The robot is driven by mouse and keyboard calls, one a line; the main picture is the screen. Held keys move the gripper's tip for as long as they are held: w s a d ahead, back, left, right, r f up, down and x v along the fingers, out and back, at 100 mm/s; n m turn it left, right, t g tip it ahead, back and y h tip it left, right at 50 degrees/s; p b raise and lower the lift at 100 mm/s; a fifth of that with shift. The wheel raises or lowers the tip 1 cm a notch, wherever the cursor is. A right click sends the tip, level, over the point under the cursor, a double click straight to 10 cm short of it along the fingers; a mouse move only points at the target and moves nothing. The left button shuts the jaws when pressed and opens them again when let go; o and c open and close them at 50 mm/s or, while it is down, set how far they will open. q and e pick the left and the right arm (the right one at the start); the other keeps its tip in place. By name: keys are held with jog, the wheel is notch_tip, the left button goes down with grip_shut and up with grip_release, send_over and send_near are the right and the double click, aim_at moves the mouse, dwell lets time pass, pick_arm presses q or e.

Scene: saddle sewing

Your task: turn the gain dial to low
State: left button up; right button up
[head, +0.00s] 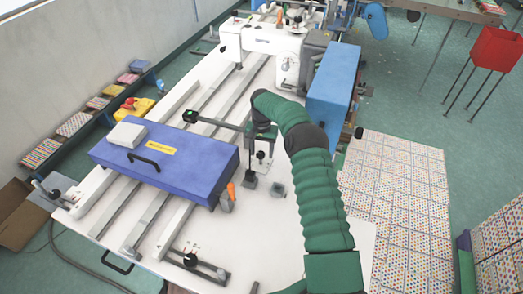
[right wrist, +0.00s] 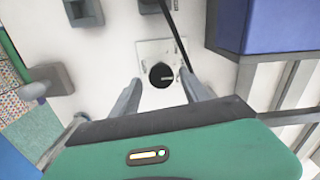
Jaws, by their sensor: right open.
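The gain dial appears to be the round black knob (right wrist: 161,75) on a white square plate (right wrist: 152,50) in the right wrist view. A small pale mark shows on the knob, but I cannot read its setting. In the head view the plate (head: 262,160) lies on the white table just below my right gripper (head: 262,144). My right gripper (right wrist: 161,84) is open, its two grey fingers on either side of the knob in the picture. I cannot tell whether they touch it. My left gripper is not in view.
A blue-purple box (head: 190,163) with a black handle lies left of the gripper. A thin dark rod (head: 218,123) passes close to the gripper. Small grey blocks (head: 277,189) stand near the plate. A blue box (head: 334,90) stands to the right. The table's lower middle is clear.

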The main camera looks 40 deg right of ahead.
jog(key=shift+a+r, duration=0.15)
jog(key=shift+a, duration=0.1)
jog(key=shift+c, duration=0.2)
jog(key=shift+a+r, duration=0.15)
jog(key=shift+a, duration=0.1)
jog(key=c, duration=0.5)
grip_shut()
jog(key=shift+d, duration=0.15)
jog(key=shift+n, duration=0.4)
jog(key=n, duration=1.1)
